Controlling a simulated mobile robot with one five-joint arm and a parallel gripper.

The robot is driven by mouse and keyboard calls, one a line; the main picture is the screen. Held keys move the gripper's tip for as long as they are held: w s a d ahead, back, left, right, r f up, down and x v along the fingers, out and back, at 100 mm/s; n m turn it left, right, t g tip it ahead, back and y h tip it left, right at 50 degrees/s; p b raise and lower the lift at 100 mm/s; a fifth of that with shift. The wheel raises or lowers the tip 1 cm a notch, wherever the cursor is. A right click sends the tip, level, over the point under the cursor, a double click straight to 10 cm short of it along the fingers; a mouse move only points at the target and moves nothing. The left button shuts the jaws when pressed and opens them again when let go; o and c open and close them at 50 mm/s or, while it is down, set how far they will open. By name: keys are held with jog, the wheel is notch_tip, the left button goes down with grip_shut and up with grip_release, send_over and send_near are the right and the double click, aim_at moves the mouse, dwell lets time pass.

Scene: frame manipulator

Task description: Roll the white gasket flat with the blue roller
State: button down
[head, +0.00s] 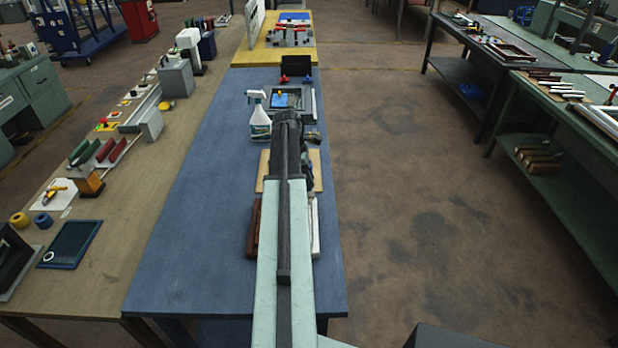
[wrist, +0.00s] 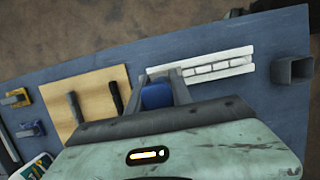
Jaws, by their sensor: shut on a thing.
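The white gasket appears to be part of the long white strip-like frame (wrist: 215,65) on the blue bench, right of my gripper in the wrist view. I cannot separate the gasket from the frame. A white edge, likely the same piece, shows beside my arm in the head view (head: 316,228). My gripper (wrist: 160,77) is shut on the blue roller (wrist: 157,96), whose blue body shows between the fingers. The left end of the white piece lies close to the right finger; contact cannot be told. In the head view my arm hides the gripper and roller.
A tan board (wrist: 98,85) with two dark bars lies left of the gripper in the wrist view. A grey square tube (wrist: 292,70) stands at right. In the head view, a spray bottle (head: 260,122) stands farther back, and the blue bench (head: 190,245) is clear at left.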

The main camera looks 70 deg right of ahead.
jog(key=shift+a, duration=0.1)
jog(key=shift+s+a+f, duration=0.1)
jog(key=shift+s+a, duration=0.2)
jog(key=shift+a, duration=0.45)
jog(key=shift+s+a, duration=0.3)
jog(key=shift+a, duration=0.4)
jog(key=shift+s+a, duration=0.25)
jog(key=shift+a, duration=0.45)
jog(key=shift+s+a, duration=0.25)
jog(key=shift+a, duration=0.45)
jog(key=shift+s+a, duration=0.35)
jog(key=shift+a, duration=0.45)
jog(key=shift+s+a, duration=0.3)
jog(key=shift+a, duration=0.55)
